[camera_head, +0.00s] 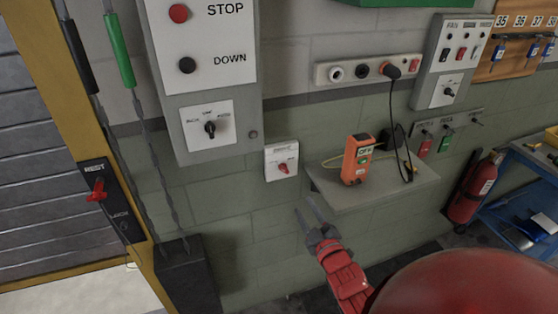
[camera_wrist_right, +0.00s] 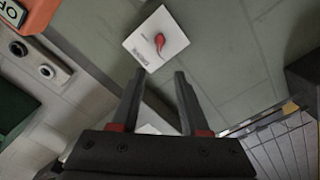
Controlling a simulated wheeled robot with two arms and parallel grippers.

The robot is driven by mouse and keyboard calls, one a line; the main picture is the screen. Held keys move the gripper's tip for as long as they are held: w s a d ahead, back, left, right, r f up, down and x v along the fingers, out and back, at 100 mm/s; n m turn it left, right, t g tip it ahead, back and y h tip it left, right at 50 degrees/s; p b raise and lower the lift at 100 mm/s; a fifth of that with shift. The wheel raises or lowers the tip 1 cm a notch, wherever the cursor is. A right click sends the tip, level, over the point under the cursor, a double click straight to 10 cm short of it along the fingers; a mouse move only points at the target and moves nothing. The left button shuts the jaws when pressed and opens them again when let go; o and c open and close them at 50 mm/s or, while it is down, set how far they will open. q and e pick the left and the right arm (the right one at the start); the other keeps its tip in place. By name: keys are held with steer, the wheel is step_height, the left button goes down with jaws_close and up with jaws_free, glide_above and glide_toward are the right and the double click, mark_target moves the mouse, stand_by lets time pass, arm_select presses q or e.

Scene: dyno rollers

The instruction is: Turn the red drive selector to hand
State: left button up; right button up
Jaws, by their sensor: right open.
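The red drive selector (camera_head: 284,169) is a small red knob on a white square plate (camera_head: 273,149) fixed to the wall, below the grey STOP/DOWN control box. The lettering on its plate is too small to read. In the right wrist view the red selector (camera_wrist_right: 159,41) shows on its white plate (camera_wrist_right: 141,50), beyond the fingertips. My right gripper (camera_head: 308,206) is open and empty, below and right of the selector and apart from it. Its two dark fingers (camera_wrist_right: 158,75) also show in the wrist view with nothing between them. My left gripper is not in view.
A wall shelf (camera_head: 390,193) right of the selector holds an orange handheld device (camera_head: 357,160). The grey control box (camera_head: 219,128) hangs above left, with a black rotary knob (camera_head: 210,128). A red lever switch (camera_head: 97,189) is on the yellow door frame. A fire extinguisher (camera_head: 472,192) stands far right.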

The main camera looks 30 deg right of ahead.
mark_target(284, 171)
steer(key=p+x, duration=0.3)
steer(key=x, duration=1.4)
steer(key=shift+s+d, duration=0.1)
jaws_close()
